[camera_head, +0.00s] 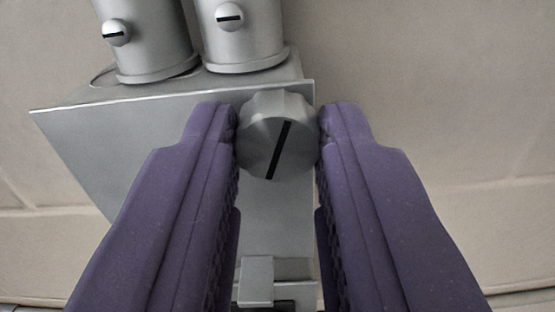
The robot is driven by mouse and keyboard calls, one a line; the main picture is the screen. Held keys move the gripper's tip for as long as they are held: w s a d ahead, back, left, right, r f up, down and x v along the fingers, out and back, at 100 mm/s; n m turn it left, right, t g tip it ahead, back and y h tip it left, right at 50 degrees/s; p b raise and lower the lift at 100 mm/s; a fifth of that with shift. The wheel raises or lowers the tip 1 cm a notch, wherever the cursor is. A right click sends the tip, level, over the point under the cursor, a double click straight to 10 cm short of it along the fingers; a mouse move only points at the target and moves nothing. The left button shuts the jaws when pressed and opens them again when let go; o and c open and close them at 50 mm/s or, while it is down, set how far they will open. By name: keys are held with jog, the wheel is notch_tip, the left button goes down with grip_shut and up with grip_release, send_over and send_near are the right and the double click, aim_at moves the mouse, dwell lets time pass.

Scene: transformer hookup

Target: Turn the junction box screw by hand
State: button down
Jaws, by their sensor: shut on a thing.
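The junction box (95,125) is a grey metal box in the upper middle of the head camera view. Its screw (262,140) is a round, ridged grey knob with a black slot line, near the box's right edge. The slot slants, its top leaning right. My gripper (278,125) has two purple fingers, one on each side of the screw. The fingertips are shut on the screw's left and right sides. The fingers hide much of the box's lower front.
Two grey cylinders, a left one (150,45) and a right one (240,38), stand on top of the box, each with a small slotted screw. A small grey block (256,283) shows between the fingers below. A plain beige wall (430,90) lies behind, clear on the right.

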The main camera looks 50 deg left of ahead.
jog(key=shift+f, duration=0.15)
jog(key=c, duration=0.9)
grip_release()
jog(key=p+v, duration=0.2)
jog(key=v, duration=0.5)
jog(key=shift+s+d, duration=0.25)
